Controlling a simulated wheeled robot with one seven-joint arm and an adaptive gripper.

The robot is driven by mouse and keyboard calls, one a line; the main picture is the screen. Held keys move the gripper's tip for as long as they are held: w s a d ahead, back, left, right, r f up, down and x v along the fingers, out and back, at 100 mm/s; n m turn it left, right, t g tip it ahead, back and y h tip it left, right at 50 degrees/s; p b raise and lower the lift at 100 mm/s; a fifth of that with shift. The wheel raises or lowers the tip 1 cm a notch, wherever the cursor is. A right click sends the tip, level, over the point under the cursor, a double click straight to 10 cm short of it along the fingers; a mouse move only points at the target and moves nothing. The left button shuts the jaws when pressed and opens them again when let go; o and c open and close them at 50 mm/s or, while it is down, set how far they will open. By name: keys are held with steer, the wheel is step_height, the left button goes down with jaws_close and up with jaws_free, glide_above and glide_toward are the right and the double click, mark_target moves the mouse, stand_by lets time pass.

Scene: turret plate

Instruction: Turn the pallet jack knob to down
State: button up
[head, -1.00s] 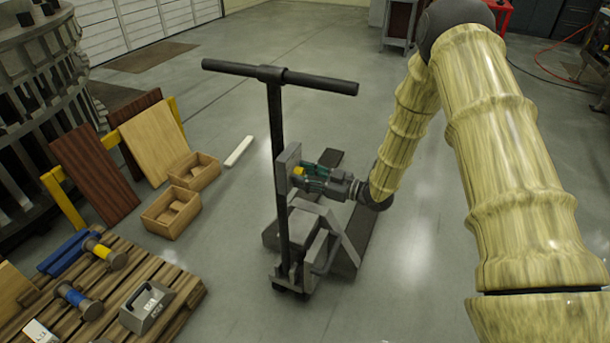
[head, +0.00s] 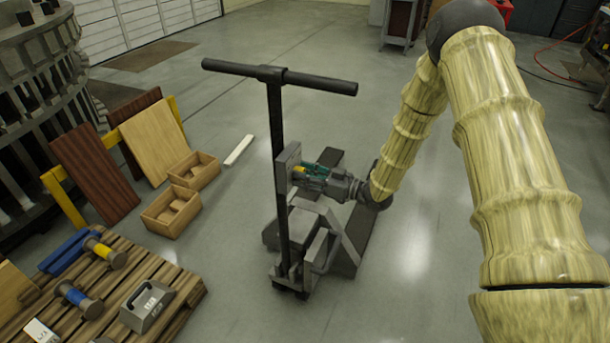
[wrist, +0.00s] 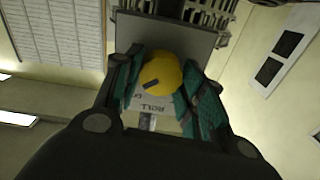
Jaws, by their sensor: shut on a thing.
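The pallet jack (head: 325,235) stands on the floor in the middle of the head view, with its black T-handle (head: 276,130) upright. A grey plate (head: 288,168) is fixed at the handle column. The yellow knob (wrist: 160,76) sits on this plate and carries a dark pointer mark slanting toward lower left in the wrist view. My gripper (head: 308,176) reaches in from the right and is shut on the knob, its green-padded fingers on either side.
A wooden pallet (head: 185,285) with hammers and a grey weight (head: 147,304) lies at lower left. Two wooden boxes (head: 170,212), leaning boards (head: 153,138) and a white bar (head: 239,150) lie left of the jack.

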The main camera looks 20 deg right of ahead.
steer(key=o, duration=1)
steer(key=v, duration=1.2)
steer(key=shift+r, duration=0.1)
